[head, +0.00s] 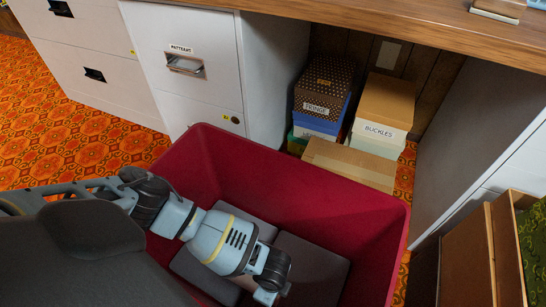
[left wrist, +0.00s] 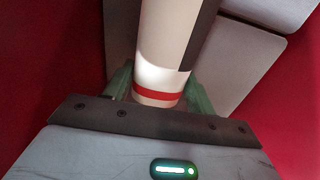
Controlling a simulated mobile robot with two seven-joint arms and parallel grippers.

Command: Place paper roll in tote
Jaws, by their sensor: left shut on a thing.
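The paper roll (left wrist: 166,48) is white with a red band near its end and a dark patch on one side. It shows in the left wrist view and is hidden in the head view. My left gripper (left wrist: 158,88) has its greenish fingers on either side of the roll and is shut on it. The large dark red tote (head: 290,185) stands open in the head view, and my left arm reaches down into it. Red walls (left wrist: 285,110) show on both sides in the wrist view. I cannot tell whether the roll touches the tote floor. My right gripper is out of view.
Grey flat pads (head: 315,262) lie in the tote. White filing cabinets (head: 185,75) stand behind it, below a wooden worktop (head: 400,30). A FRINGE box (head: 322,90), a BUCKLES box (head: 385,105) and a cardboard box (head: 350,164) are just beyond the rim. Brown boards (head: 468,255) stand at the right.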

